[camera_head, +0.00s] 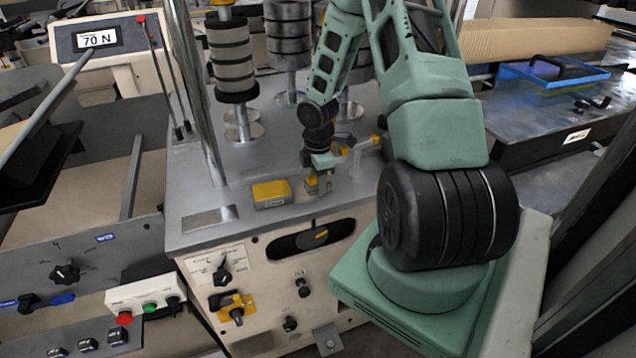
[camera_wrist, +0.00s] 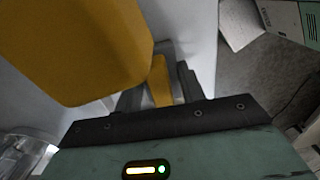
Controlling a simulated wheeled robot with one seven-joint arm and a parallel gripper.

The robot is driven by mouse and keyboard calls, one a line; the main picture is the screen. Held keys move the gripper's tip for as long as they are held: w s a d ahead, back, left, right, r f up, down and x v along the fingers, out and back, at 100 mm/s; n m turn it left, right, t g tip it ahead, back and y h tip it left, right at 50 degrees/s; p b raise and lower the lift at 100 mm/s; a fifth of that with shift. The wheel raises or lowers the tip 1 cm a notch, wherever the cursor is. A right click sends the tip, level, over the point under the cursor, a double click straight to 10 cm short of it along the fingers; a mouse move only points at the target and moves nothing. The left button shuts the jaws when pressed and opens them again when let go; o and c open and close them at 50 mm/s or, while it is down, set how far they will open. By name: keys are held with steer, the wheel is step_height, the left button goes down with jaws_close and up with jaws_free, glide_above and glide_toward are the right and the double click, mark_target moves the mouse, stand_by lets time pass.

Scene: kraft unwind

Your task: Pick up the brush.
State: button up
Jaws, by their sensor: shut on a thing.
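My gripper (camera_head: 319,187) is low over the front of the grey machine top (camera_head: 235,165), with its jaws shut on a small yellow thing (camera_head: 311,182) that I take to be the brush. In the wrist view a yellow part (camera_wrist: 160,82) shows between the two fingers of my gripper (camera_wrist: 160,92). A large yellow shape (camera_wrist: 78,45) fills the upper left there and covers part of the left finger; I cannot tell whether it belongs to the same thing. The brush's bristles are not clear, and I cannot tell whether it touches the top.
A yellow block (camera_head: 271,193) lies just left of my gripper. Stacked rolls on spindles (camera_head: 232,60) and a metal post (camera_head: 197,90) stand behind and left. Small yellow fittings (camera_head: 376,140) are at the right. A control panel (camera_head: 223,270) faces the front.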

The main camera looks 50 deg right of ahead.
step_height(320, 180, up, 10)
steer(key=shift+r, duration=0.1)
stand_by(0.4)
steer(key=shift+o, duration=0.5)
stand_by(0.4)
stand_by(0.8)
